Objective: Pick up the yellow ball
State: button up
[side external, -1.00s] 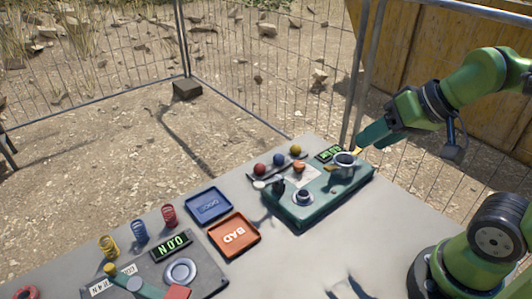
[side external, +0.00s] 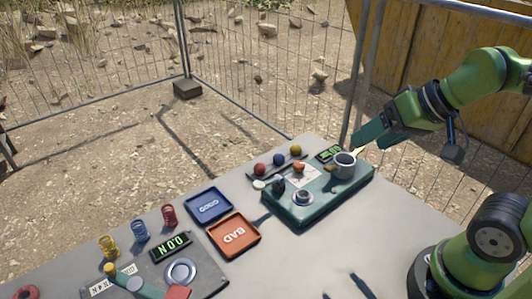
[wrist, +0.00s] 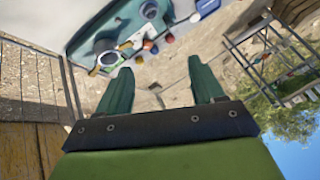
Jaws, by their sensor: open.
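The yellow ball (side external: 295,149) sits at the far right end of a row of three balls on a dark rail, by the table's back edge. In the wrist view a small yellowish ball (wrist: 139,60) shows beyond the fingers. The blue ball (side external: 278,159) and the red ball (side external: 260,169) stand to its left in the side view. My gripper (side external: 357,147) is open and empty, in the air to the right of the yellow ball and apart from it. In the wrist view my gripper (wrist: 158,78) has its two green fingers wide apart with nothing between them.
A green instrument box (side external: 328,200) with a metal cup (side external: 344,165), a small display and an orange ball stands just in front of the row. A blue tray (side external: 209,206), an orange tray (side external: 233,236) and coloured springs lie further left. Wire fence (side external: 270,90) stands behind the table.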

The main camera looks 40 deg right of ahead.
jog(key=n+g+h, duration=0.2)
jog(key=n+g, duration=0.2)
jog(key=g, duration=0.2)
send_over(297, 146)
jog(key=f, duration=1.7)
jog(key=shift+s+d, duration=0.2)
jog(key=shift+s, duration=0.1)
jog(key=shift+w+a+f, duration=0.1)
jog(key=shift+w+f, duration=0.1)
jog(key=shift+f, duration=1.3)
jog(key=shift+w+a+f, duration=0.1)
jog(key=shift+w+f, duration=0.1)
jog(key=shift+f, duration=1.25)
jog(key=c, duration=1.1)
